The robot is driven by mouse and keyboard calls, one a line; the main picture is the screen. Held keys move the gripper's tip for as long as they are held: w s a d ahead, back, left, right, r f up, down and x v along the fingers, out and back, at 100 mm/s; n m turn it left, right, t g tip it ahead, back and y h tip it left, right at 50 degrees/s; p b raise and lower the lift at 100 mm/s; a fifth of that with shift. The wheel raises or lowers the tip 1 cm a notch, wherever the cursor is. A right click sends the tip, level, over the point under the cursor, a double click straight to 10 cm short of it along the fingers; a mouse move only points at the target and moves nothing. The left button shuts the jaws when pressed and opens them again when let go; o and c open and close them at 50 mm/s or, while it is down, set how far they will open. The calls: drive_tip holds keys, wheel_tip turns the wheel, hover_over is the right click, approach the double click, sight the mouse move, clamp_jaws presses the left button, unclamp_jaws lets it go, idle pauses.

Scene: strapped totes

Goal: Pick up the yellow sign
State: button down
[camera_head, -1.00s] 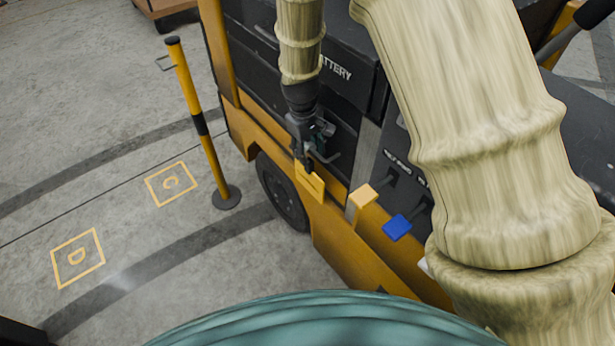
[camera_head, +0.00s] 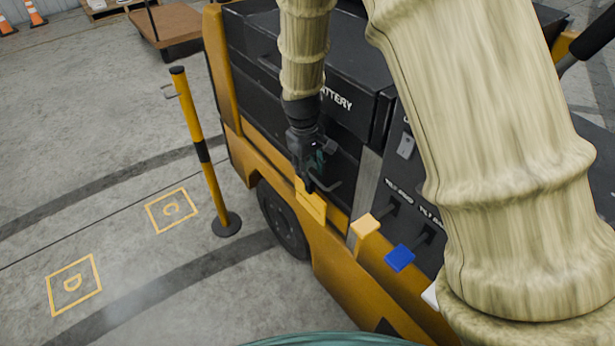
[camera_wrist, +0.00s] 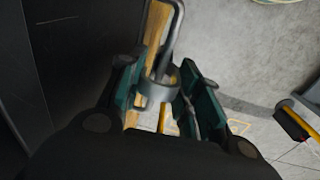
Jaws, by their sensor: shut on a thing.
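The yellow sign (camera_head: 312,204) is a small flat yellow plate in the head view, in front of the yellow and black truck's side. My gripper (camera_head: 309,182) is at its upper edge, shut on it, and the sign hangs below the fingers. In the wrist view, the teal-padded fingers of my gripper (camera_wrist: 158,100) stand on either side of a grey ring-like part and a thin yellow edge. I cannot tell whether that edge is the sign.
The truck (camera_head: 335,260) stands close behind the sign. A yellow block (camera_head: 366,226) and a blue block (camera_head: 399,258) stick out at its side. A yellow and black post (camera_head: 201,150) stands to the left. Floor squares C (camera_head: 171,210) and D (camera_head: 74,284) are clear.

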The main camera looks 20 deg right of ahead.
sight(310, 174)
drive_tip(key=s+a, duration=0.2)
drive_tip(key=s, duration=0.5)
drive_tip(key=s+a+r+b, duration=0.1)
drive_tip(key=s+a, duration=0.2)
drive_tip(key=s, duration=0.5)
drive_tip(key=shift+a, duration=0.2)
drive_tip(key=shift+w+r, duration=0.1)
drive_tip(key=shift+w, duration=0.05)
drive_tip(key=w+d, duration=0.1)
drive_tip(key=w, duration=0.3)
drive_tip(key=w+d+f, duration=0.1)
drive_tip(key=w+d, duration=0.1)
drive_tip(key=w, duration=0.3)
drive_tip(key=w+d+p, duration=0.1)
drive_tip(key=w+d, duration=0.1)
drive_tip(key=w, duration=0.2)
drive_tip(key=shift+w+f, duration=0.15)
drive_tip(key=shift+w, duration=0.25)
drive_tip(key=shift+w+d+f, duration=0.25)
drive_tip(key=shift+w+f, duration=0.2)
drive_tip(key=shift+f, duration=0.3)
drive_tip(key=shift+f+p, duration=0.85)
drive_tip(key=shift+f, duration=0.25)
drive_tip(key=c, duration=1)
unclamp_jaws()
drive_tip(key=shift+f+b, duration=0.15)
drive_tip(key=shift+b, duration=0.35)
